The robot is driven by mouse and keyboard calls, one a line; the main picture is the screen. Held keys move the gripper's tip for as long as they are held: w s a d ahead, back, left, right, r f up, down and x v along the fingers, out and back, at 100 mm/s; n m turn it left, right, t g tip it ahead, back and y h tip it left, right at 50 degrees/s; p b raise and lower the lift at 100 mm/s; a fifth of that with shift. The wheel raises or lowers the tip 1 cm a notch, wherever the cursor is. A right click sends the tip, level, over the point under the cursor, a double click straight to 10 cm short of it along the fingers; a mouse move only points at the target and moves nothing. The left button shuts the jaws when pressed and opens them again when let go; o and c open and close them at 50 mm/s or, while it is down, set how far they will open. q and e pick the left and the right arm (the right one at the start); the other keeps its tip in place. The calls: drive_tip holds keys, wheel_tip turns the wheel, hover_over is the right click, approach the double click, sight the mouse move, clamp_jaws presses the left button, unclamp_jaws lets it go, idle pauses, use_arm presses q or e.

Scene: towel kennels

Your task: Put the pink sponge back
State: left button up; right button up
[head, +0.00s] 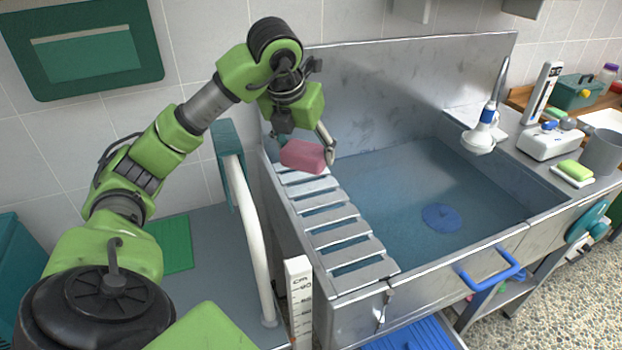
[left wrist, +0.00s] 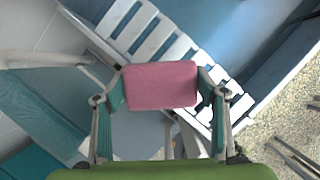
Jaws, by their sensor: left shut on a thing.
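My left gripper (head: 303,150) is shut on the pink sponge (head: 302,156). It holds the sponge above the left end of the sink, over the far part of a slatted rack (head: 337,236). In the left wrist view the sponge (left wrist: 160,84) sits between the two fingers of my left gripper (left wrist: 161,88), with the rack's pale slats (left wrist: 150,31) behind it. Whether the sponge touches the rack is hard to tell. My right gripper is not in view.
The metal sink (head: 430,170) has a blue drain disc (head: 441,217). A white curved rail (head: 258,240) and a white ruler post (head: 299,300) stand left of it. On the right counter are a green-yellow sponge (head: 575,168) on a white dish, a grey cup (head: 602,152) and a shower head (head: 482,138).

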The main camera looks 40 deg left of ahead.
use_arm(q)
drive_tip(key=w+a+f+p, duration=0.1)
drive_tip(key=w+a+f, duration=0.3)
drive_tip(key=w+a+f+p, duration=0.2)
drive_tip(key=w+a+f, duration=0.3)
drive_tip(key=shift+w, duration=0.25)
drive_tip(key=shift+w+a+f, duration=0.2)
drive_tip(key=shift+f, duration=0.15)
wheel_tip(320, 180, down, 3)
drive_tip(key=shift+p, duration=0.55)
drive_tip(key=shift+f, duration=0.25)
drive_tip(key=o, duration=1)
drive_tip(key=shift+a, duration=0.1)
